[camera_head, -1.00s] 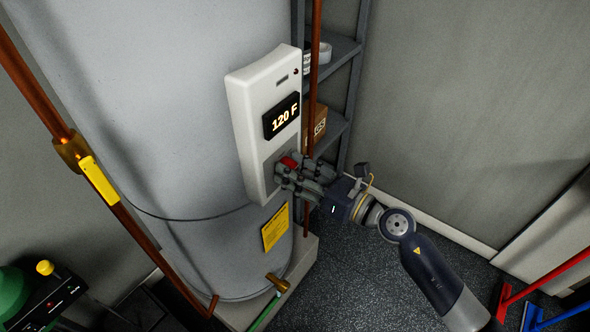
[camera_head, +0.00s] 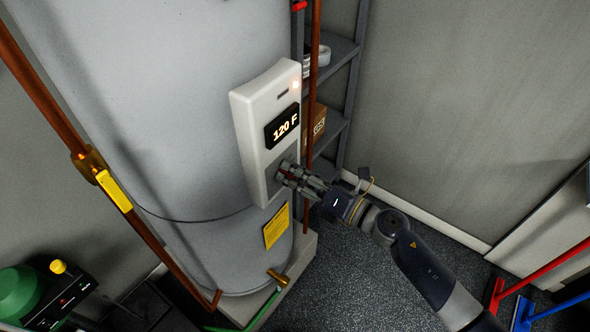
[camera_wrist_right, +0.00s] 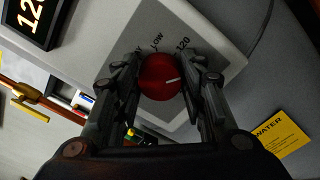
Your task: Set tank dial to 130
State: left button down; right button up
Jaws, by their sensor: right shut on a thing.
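The grey water tank (camera_head: 185,120) carries a white control box (camera_head: 254,152) whose display (camera_head: 282,128) reads 120 F. A small light glows at the top of the box. In the right wrist view, the red dial (camera_wrist_right: 160,78) sits on a grey plate marked "LOW" and "120", and its white pointer line points toward the right finger. My right gripper (camera_head: 284,172) is at the lower part of the box, shut on the dial, with one finger on each side (camera_wrist_right: 161,85). The fingers hide the dial in the head view and part of the plate's markings. My left gripper is not in view.
A copper pipe (camera_head: 314,100) runs upright just right of the box, before a grey shelf (camera_head: 340,60) with a cardboard box. Another copper pipe with a yellow handle (camera_head: 114,190) is at left. Red and blue handled tools (camera_head: 540,270) stand at lower right. The floor between is clear.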

jog(key=shift+m+p, duration=0.45)
jog(key=shift+m, duration=0.45)
jog(key=o, duration=1.1)
jog(key=shift+d, duration=0.1)
jog(key=v, duration=1.2)
